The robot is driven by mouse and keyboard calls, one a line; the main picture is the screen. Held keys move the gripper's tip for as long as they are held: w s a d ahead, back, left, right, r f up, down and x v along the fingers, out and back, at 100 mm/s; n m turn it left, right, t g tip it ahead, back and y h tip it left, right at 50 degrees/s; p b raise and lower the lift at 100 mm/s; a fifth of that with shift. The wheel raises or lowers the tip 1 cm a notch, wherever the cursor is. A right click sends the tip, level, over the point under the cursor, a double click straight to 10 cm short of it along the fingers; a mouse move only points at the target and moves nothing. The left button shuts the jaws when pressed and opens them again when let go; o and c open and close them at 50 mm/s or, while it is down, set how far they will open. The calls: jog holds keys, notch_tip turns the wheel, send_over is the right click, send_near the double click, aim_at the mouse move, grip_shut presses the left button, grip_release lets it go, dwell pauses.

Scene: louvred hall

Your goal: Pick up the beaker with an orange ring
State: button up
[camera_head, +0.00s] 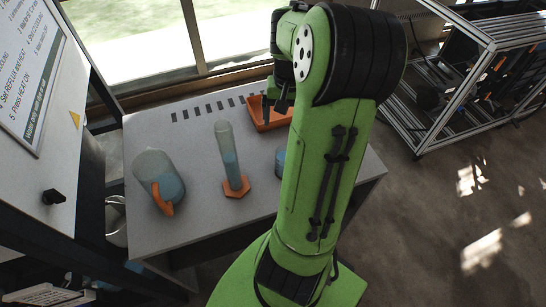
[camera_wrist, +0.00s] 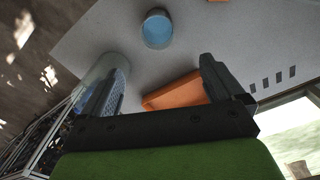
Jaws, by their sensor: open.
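A round vessel with blue liquid (camera_wrist: 157,30) stands upright on the table in the wrist view. It seems to be the vessel (camera_head: 280,162) mostly hidden behind my arm in the head view. A second clear vessel (camera_wrist: 117,64) is partly covered by the left finger in the wrist view; my arm hides it in the head view. I see no orange ring on either, so I cannot tell which is the beaker. My gripper (camera_wrist: 158,76) is open and empty. In the head view, my gripper (camera_head: 275,106) is by the orange tray.
An orange tray (camera_head: 258,120) lies at the table's back, also in the wrist view (camera_wrist: 174,92). A jug with an orange handle (camera_head: 156,172) and a tall cylinder on an orange base (camera_head: 229,150) stand left on the grey table (camera_head: 195,215). A metal frame (camera_head: 480,75) stands right.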

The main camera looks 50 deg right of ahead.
jog(key=f+b, duration=0.1)
jog(key=f, duration=0.4)
jog(key=f+b, duration=0.2)
jog(key=f, duration=0.3)
jog(key=f+b, duration=0.2)
jog(key=f, duration=0.3)
jog(key=shift+s+a, duration=0.1)
jog(key=shift+s, duration=0.25)
jog(key=shift+r, duration=0.1)
jog(key=shift+c, duration=0.2)
jog(key=shift+r, duration=0.1)
jog(key=c, duration=1.6)
